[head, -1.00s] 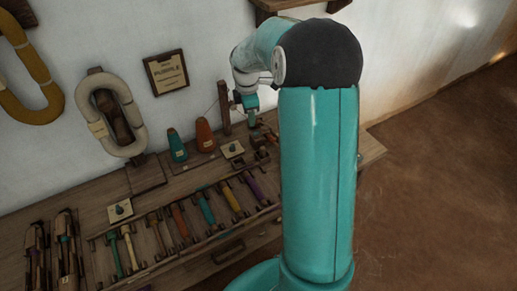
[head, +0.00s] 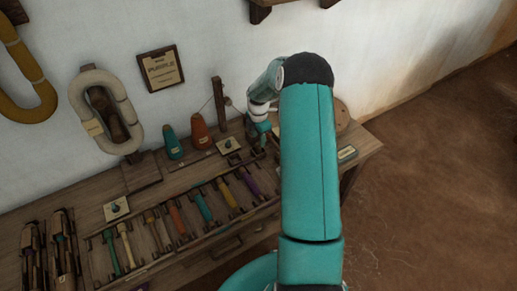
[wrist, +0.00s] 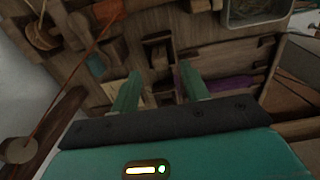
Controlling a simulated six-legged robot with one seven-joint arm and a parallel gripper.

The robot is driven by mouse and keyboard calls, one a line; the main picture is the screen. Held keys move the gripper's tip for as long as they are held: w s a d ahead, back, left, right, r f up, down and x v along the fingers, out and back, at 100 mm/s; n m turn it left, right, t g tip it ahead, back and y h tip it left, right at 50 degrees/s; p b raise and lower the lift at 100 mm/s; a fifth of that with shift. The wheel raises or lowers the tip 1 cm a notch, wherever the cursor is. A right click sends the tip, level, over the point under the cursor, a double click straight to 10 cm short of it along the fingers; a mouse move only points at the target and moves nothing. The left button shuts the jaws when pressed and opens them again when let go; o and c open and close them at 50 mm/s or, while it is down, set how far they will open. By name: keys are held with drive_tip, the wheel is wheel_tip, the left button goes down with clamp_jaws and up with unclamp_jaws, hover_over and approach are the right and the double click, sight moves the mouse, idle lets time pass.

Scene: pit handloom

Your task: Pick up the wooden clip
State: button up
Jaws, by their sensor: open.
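My gripper (wrist: 157,82) is open, with its two green fingers apart and nothing held between them. In the wrist view, a small dark wooden piece (wrist: 158,52), which looks like the wooden clip, stands on the bench just beyond the fingertips, roughly in line with the gap. I cannot tell whether a finger touches it. In the head view my gripper (head: 262,148) is low over the right part of the bench, partly hidden by my arm. The clip cannot be made out clearly there.
The wooden bench (head: 85,197) carries a rack with several coloured bobbins; a purple one (wrist: 228,86) lies right of the fingers. Teal (head: 173,145) and orange (head: 200,132) cones and a thin post (head: 219,100) stand near the wall. A grey tray (wrist: 255,12) is at upper right.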

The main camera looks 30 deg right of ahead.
sight(258, 143)
wheel_tip(258, 143, down, 5)
drive_tip(key=shift+f, duration=0.1)
drive_tip(key=shift+c, duration=0.3)
clamp_jaws()
